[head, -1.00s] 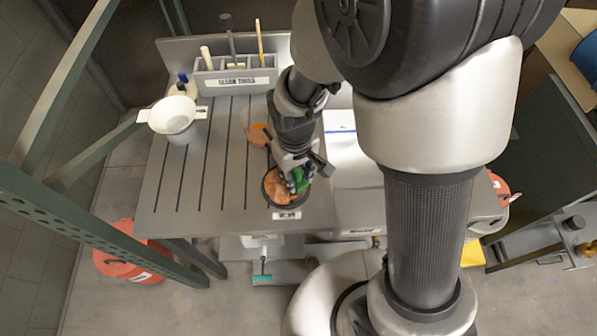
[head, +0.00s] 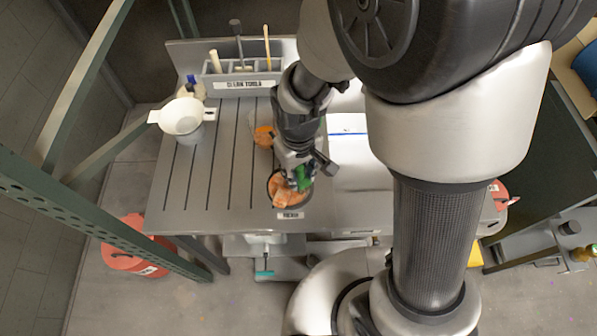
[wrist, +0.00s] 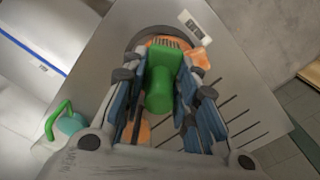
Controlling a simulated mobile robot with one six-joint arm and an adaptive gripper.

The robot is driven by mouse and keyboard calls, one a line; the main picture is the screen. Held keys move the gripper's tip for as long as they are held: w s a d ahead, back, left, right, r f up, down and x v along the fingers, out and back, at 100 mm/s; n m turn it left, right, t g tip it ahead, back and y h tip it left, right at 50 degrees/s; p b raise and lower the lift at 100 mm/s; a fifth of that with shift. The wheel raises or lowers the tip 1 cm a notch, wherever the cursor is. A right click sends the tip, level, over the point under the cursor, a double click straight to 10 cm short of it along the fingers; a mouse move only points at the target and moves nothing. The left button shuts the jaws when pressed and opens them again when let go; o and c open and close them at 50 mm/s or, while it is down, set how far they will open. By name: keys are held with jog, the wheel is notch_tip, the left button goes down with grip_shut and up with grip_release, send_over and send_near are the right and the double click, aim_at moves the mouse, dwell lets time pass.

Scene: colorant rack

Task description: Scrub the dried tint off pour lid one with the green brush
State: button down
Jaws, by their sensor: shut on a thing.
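My gripper (head: 299,176) is shut on the green brush (head: 304,179) above the front right of the slatted bench. In the wrist view, the brush's green handle (wrist: 159,88) stands between the blue-padded fingers (wrist: 163,62). An orange lid (head: 290,194) lies at a round dark holder with a label in front. The brush's lower end is over the lid, and I cannot tell whether it touches. The lid's orange edge also shows beyond the fingers in the wrist view (wrist: 197,56). Which lid is number one cannot be read. Tint on it is not clear.
A second orange piece (head: 263,136) lies farther back on the bench (head: 205,180). A white bowl (head: 183,117) stands at the left. A grey "CLEAN TOOLS" caddy (head: 240,87) holds tools at the back. A white sheet (head: 352,155) is on the right. The bench's left middle is clear.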

jog(key=shift+r+p, duration=0.4)
jog(key=shift+r, duration=0.5)
notch_tip(320, 180, up, 3)
jog(key=p, duration=0.2)
jog(key=shift+p, duration=0.3)
